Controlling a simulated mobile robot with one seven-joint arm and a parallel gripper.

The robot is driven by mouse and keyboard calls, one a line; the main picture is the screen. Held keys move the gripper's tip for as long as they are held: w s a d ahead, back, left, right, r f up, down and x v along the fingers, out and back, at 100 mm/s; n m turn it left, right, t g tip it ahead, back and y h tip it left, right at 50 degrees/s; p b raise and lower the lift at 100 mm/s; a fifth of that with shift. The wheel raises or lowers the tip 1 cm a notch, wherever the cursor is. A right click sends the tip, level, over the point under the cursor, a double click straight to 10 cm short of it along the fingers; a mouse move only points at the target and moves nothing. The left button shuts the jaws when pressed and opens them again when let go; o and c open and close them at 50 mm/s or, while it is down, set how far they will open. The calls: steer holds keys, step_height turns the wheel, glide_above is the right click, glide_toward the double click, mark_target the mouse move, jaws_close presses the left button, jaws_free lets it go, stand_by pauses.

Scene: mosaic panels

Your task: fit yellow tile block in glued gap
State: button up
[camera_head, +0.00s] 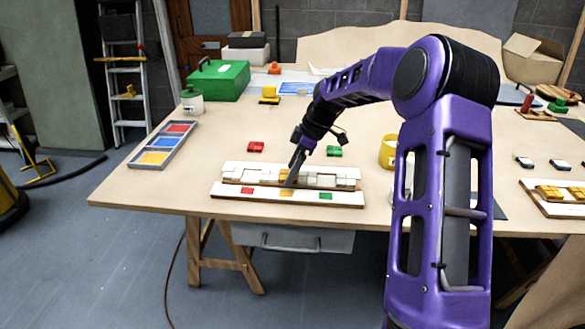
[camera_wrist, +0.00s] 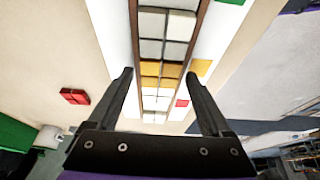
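The white mosaic panel (camera_head: 230,167) lies near the front edge of the table, with a row of mostly white tiles. In the wrist view the yellow tile block (camera_wrist: 161,69) sits in the row between dark side rails, level with the yellow mark (camera_wrist: 202,67) on the white strip. I cannot tell whether it is fully seated. My gripper (camera_wrist: 159,75) is open, its fingertips on either side of the row with space beside the yellow tiles. In the head view my gripper (camera_head: 291,180) is low at the panel's middle and hides part of the row.
A red tile block (camera_head: 256,147) and a green tile block (camera_head: 334,151) lie behind the panel. A yellow cup (camera_head: 388,151) stands to the right, partly behind my arm. A three-colour tray (camera_head: 166,146) is at left. Another panel (camera_head: 565,208) lies at far right.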

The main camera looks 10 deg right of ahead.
steer(key=shift+o, duration=0.7)
steer(key=p+v, duration=0.2)
steer(key=v, duration=1.5)
steer(key=shift+r, duration=0.25)
